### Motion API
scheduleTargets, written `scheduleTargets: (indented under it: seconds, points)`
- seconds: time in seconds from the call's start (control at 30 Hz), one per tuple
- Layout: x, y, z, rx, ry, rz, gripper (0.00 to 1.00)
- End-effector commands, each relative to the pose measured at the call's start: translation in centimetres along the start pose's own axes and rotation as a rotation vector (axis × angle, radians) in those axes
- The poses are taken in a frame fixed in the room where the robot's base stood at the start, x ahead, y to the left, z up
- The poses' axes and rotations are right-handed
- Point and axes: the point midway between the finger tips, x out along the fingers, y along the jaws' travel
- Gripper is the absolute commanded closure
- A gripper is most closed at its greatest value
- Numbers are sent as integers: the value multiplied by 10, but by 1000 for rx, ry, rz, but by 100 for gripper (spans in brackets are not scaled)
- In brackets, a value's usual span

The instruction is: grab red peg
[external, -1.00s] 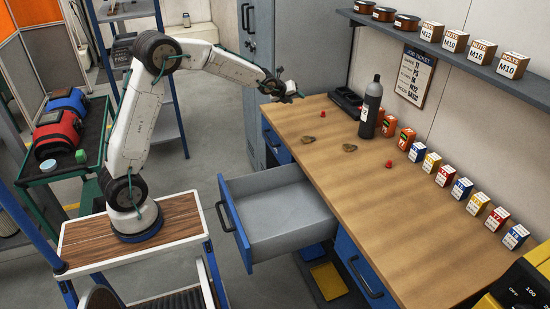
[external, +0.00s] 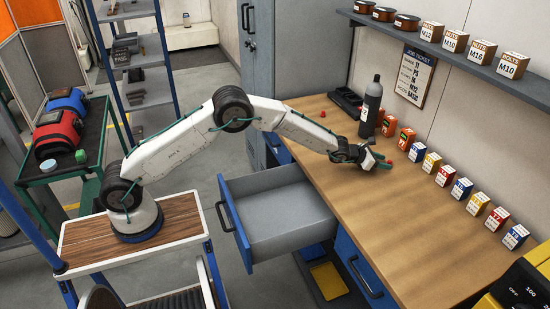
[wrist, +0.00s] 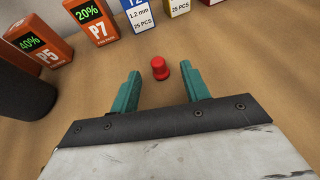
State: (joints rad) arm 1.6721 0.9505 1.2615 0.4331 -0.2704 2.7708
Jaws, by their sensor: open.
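A small red peg (wrist: 160,69) stands on the wooden workbench (external: 430,240). In the wrist view it sits just beyond and between the two green fingertips, slightly right of the middle. In the external view the red peg (external: 389,162) shows right beside the fingers. My gripper (external: 384,160) is low over the bench; in the wrist view my gripper (wrist: 162,83) is open with nothing between its fingers. A second red peg stood farther back on the bench earlier; the arm's wrist is now near that area, and a bit of red shows above the forearm (external: 323,114).
Boxes P5 (wrist: 38,48) and P7 (wrist: 92,22) and a white-and-blue box (wrist: 141,15) stand beyond the peg. A dark bottle (external: 371,107) stands near the wall. An open drawer (external: 285,240) juts from the bench. The front bench surface is clear.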

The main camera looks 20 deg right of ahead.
Motion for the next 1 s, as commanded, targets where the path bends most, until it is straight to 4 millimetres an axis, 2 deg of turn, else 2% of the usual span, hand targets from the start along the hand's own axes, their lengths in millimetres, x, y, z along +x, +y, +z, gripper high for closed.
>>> scheduleTargets:
  seconds: [0.1, 0.2, 0.47, 0.63, 1.0]
  points:
    - [17, 0, 0, 0, 0, 0, 54]
    - [24, 0, 0, 0, 1, 1, 54]
    - [26, 0, 0, -2, 2, 1, 54]
    - [26, 0, 0, -2, 2, 1, 98]
    - [26, 0, 0, -2, 2, 1, 100]
